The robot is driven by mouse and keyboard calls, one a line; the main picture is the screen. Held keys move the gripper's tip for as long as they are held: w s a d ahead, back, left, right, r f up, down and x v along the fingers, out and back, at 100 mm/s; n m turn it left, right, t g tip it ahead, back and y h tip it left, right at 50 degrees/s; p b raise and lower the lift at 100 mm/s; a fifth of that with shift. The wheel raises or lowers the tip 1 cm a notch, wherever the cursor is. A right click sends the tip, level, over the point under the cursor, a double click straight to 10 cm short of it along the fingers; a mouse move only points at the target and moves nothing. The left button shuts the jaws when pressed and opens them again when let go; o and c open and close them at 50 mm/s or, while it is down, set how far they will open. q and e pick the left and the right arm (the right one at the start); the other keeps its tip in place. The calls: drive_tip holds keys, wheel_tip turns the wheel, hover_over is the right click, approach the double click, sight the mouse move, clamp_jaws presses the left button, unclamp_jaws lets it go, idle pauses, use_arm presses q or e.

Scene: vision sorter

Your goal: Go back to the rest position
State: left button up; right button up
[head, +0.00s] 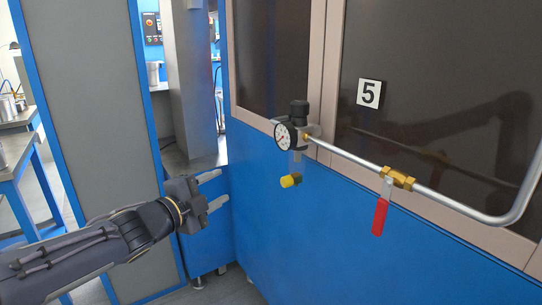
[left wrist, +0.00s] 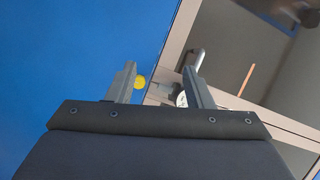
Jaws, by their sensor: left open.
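My left gripper (head: 214,190) reaches in from the left in the head view, in front of the blue machine. Its two fingers are apart, with nothing between them. In the left wrist view the open fingers (left wrist: 163,88) point toward the blue panel and the window frame. The air regulator with a round gauge (head: 283,137) is to the right of the gripper, apart from it. My right gripper is in neither view.
A metal pipe (head: 345,154) runs right from the regulator to a brass valve (head: 398,178) with a red handle (head: 380,216) hanging down. A yellow-tipped fitting (head: 290,180) hangs under the regulator. A grey panel (head: 92,100) stands at left.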

use_arm(q)
drive_tip(key=s+a+f+n+g+y, duration=0.1)
drive_tip(key=s+a+f+n+y, duration=0.3)
drive_tip(key=s+a+n, duration=0.25)
drive_tip(key=s+a+f+n+g+y, duration=0.1)
drive_tip(key=s+a+f+n+y, duration=0.2)
drive_tip(key=s+a+n+y, duration=0.35)
drive_tip(key=s+d+f+n+g+h, duration=0.3)
drive_tip(key=s+d+f+n+g, duration=0.15)
drive_tip(key=s, duration=0.55)
drive_tip(key=s+d+f+n+g+h, duration=0.25)
drive_tip(key=s+f+n, duration=0.3)
drive_tip(key=s, duration=0.35)
wheel_tip(320, 180, up, 24)
drive_tip(key=p, duration=2.5)
drive_tip(key=shift+s+d+r, duration=0.15)
drive_tip(key=shift+s+r, duration=0.05)
drive_tip(key=shift+s, duration=0.05)
